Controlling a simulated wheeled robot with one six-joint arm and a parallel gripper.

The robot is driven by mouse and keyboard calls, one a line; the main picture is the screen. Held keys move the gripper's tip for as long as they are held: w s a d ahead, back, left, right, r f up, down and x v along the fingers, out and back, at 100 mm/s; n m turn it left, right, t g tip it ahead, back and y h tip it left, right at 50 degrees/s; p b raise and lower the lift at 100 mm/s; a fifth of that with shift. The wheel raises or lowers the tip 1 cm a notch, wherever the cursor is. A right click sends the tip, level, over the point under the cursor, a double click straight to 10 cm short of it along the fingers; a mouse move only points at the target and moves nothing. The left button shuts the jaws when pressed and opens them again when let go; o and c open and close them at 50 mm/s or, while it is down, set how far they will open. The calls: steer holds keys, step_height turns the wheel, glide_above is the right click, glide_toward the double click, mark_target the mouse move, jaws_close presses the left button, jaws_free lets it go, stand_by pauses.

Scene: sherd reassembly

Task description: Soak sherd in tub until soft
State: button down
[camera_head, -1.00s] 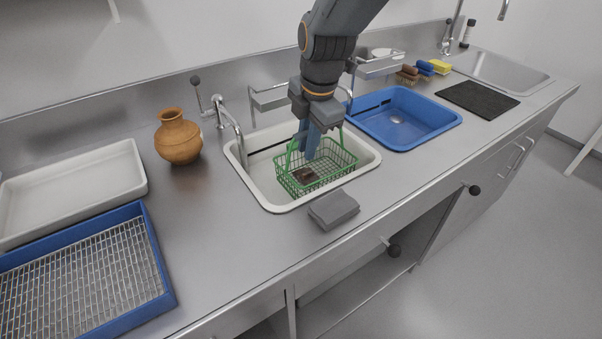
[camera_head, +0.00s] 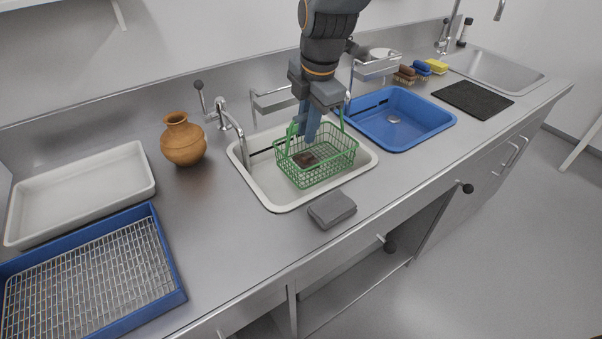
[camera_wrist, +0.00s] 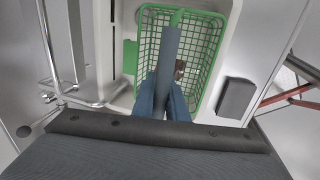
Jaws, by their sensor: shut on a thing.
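A green wire basket (camera_head: 335,163) is inside the white tub (camera_head: 262,188), near its right side, and a dark brown sherd (camera_head: 305,159) lies in it. My gripper (camera_head: 309,134) reaches down over the basket and is shut on its green handle (camera_head: 290,135); the grip itself is mostly hidden by the fingers. In the wrist view the shut fingers (camera_wrist: 166,85) cover part of the basket (camera_wrist: 205,50), and the sherd (camera_wrist: 180,68) shows just right of them. I cannot tell the water level in the tub.
A tap (camera_head: 228,122) stands at the tub's left rear. A grey block (camera_head: 332,209) lies in front. A blue tub (camera_head: 425,130) is to the right. An orange-brown jar (camera_head: 183,142), white tray (camera_head: 80,195) and blue rack tray (camera_head: 90,280) are left.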

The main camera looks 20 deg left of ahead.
steer(key=shift+r+p, duration=1)
steer(key=shift+r, duration=0.7)
stand_by(0.8)
steer(key=shift+r+p, duration=1.6)
steer(key=shift+r, duration=0.9)
